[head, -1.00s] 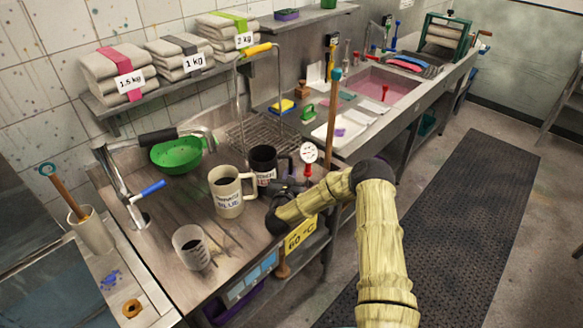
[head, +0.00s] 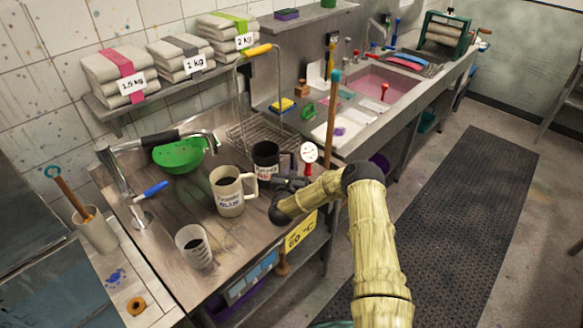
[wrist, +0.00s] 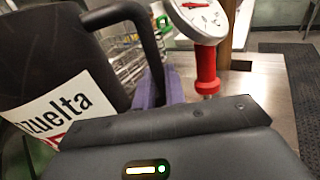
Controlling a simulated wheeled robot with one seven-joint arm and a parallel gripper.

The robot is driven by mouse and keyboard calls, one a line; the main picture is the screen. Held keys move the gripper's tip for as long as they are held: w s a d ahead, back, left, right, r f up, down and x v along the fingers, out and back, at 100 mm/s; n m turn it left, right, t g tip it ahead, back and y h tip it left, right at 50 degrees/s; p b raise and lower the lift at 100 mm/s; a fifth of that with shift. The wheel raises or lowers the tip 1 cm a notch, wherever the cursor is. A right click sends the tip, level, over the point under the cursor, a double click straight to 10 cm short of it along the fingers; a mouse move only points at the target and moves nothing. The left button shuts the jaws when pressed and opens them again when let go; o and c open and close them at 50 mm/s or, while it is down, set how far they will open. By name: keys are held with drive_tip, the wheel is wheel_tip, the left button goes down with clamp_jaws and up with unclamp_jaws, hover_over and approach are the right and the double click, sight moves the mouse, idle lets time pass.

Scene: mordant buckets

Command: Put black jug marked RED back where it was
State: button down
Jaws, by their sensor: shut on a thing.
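The black jug (head: 266,158), with a white label and some red lettering, is at the back right of the wooden worktop, right behind the cream jug marked BLUE (head: 229,197). My gripper (head: 289,182) is at the black jug's right side, shut on its handle. In the wrist view the black jug (wrist: 50,50) fills the left, its label partly cut off, and its handle runs down to the purple pads of my gripper (wrist: 158,90). Whether the jug's base touches the worktop is hard to tell.
A white dial on a red stem (head: 308,153) stands close to the right of my gripper. A wire rack (head: 258,128) is behind the black jug, a green colander (head: 180,155) at the back left. A measuring beaker (head: 193,246) stands at the front. Worktop left of the cream jug is clear.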

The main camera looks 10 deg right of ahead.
drive_tip(key=c, duration=1.9)
unclamp_jaws()
drive_tip(key=shift+f, duration=0.15)
drive_tip(key=o, duration=0.4)
drive_tip(key=shift+o, duration=0.2)
